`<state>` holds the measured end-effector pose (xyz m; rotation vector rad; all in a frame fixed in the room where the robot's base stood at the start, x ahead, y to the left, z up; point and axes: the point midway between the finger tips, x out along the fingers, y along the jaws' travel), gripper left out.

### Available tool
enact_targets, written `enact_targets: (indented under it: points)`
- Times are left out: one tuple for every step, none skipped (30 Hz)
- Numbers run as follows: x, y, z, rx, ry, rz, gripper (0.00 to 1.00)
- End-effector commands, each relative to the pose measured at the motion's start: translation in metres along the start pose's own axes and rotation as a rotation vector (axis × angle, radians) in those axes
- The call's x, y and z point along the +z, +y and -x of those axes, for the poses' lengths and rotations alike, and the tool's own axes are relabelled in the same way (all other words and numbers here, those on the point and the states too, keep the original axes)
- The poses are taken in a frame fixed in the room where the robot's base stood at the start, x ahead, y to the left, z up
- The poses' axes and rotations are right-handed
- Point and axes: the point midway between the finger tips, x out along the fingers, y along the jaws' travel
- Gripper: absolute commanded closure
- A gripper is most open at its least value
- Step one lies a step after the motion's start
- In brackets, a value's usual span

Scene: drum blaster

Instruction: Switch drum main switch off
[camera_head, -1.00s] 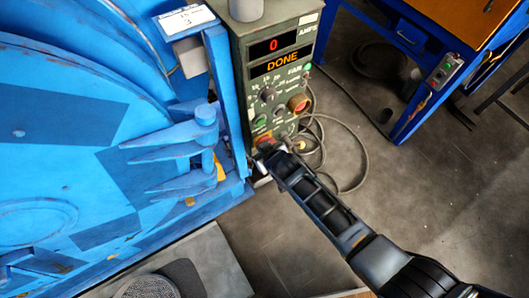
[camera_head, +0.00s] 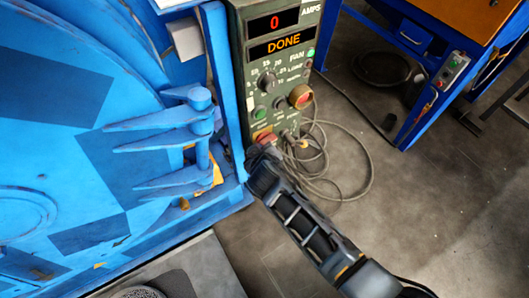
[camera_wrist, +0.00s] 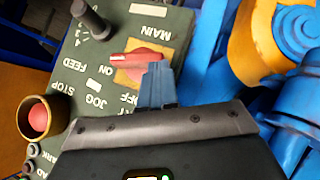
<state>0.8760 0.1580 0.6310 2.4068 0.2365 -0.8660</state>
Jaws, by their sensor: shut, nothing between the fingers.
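The drum's control panel (camera_head: 281,75) stands upright beside the blue drum, its displays reading "0" and "DONE". The red main switch (camera_head: 266,139) is low on the panel, just above my gripper (camera_head: 260,156). In the wrist view the red switch (camera_wrist: 140,57) sits on a yellow-orange plate by the upside-down labels "MAIN", "ON" and "OFF". Its pale-marked end points left, near "ON". My gripper (camera_wrist: 157,78) is shut and empty, its blue-grey fingertips over the plate's lower edge and right beside the switch. I cannot tell whether they touch it.
A red button in a yellow collar (camera_wrist: 38,118) and a black selector knob (camera_wrist: 90,18) are near the switch. The blue drum (camera_head: 60,130) fills the left. Cables (camera_head: 335,165) lie on the floor right of the panel. A blue workbench (camera_head: 430,60) stands at the upper right.

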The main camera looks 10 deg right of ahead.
Motion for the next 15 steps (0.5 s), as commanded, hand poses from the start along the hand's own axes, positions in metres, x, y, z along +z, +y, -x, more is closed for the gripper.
enact_targets:
  points:
    - [0.006, -0.007, -0.006, 0.020, 0.001, 0.023, 1.00]
    - [0.006, -0.008, -0.006, 0.034, 0.001, 0.037, 1.00]
    - [0.007, -0.009, -0.007, 0.055, 0.001, 0.056, 1.00]
    - [0.007, -0.009, -0.008, 0.070, 0.001, 0.071, 1.00]
    - [0.008, -0.010, -0.008, 0.086, 0.001, 0.088, 1.00]
    - [0.009, -0.011, -0.009, 0.107, 0.002, 0.109, 1.00]
    - [0.009, -0.012, -0.010, 0.123, 0.002, 0.124, 1.00]
    - [0.009, -0.013, -0.010, 0.138, 0.003, 0.140, 1.00]
    - [0.011, -0.013, -0.011, 0.160, 0.001, 0.161, 1.00]
    - [0.011, -0.014, -0.012, 0.177, 0.002, 0.178, 1.00]
    - [0.012, -0.015, -0.012, 0.193, 0.002, 0.193, 1.00]
    - [0.012, -0.015, -0.013, 0.214, 0.002, 0.215, 1.00]
    - [0.013, -0.016, -0.014, 0.230, 0.002, 0.230, 1.00]
    - [0.014, -0.017, -0.014, 0.247, 0.002, 0.247, 1.00]
    - [0.015, -0.018, -0.015, 0.268, 0.002, 0.268, 1.00]
